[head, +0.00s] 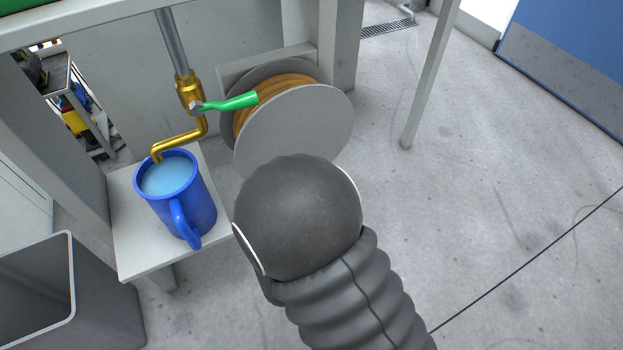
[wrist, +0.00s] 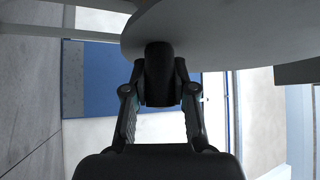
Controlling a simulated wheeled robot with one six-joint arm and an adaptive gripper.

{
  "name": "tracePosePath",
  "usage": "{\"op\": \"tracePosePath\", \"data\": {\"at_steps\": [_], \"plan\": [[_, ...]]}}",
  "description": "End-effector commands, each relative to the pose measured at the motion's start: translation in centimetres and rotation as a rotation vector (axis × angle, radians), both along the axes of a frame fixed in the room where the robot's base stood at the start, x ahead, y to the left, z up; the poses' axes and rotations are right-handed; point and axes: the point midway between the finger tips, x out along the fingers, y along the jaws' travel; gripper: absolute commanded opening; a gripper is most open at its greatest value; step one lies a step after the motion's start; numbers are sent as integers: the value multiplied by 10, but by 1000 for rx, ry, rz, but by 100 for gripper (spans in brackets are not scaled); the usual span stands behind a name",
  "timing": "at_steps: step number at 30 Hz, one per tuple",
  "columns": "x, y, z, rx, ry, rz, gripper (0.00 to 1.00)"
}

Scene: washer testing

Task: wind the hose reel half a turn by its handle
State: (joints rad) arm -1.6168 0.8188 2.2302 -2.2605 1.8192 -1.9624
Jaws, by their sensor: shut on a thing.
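The hose reel (head: 294,130) is a grey drum with two round side plates and orange-brown hose wound between them. It is mounted under the bench in the head view. My arm hides the lower part of its front plate and the handle there. In the wrist view the grey reel plate (wrist: 230,35) fills the top. The dark handle (wrist: 159,62) sticks out from it toward me. My gripper (wrist: 160,90) has its two fingers closed on either side of this handle. In the head view my gripper is hidden behind my arm.
A green-levered tap (head: 228,103) with a brass spout stands left of the reel. A blue mug (head: 205,205) of liquid sits below it on a white stand (head: 135,250). A grey bin (head: 95,300) is at lower left. A bench leg (head: 430,75) stands right; the floor beyond is open.

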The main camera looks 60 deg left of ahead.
Motion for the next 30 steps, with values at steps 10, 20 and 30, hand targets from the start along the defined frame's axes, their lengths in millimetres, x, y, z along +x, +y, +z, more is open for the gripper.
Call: {"op": "tracePosePath", "data": {"at_steps": [10, 20, 30], "plan": [[1, -2, -4, -10, 3, -2, 52], [-10, -10, -7, -7, 2, 1, 52], [-58, -50, -27, -10, 0, 3, 52]]}}
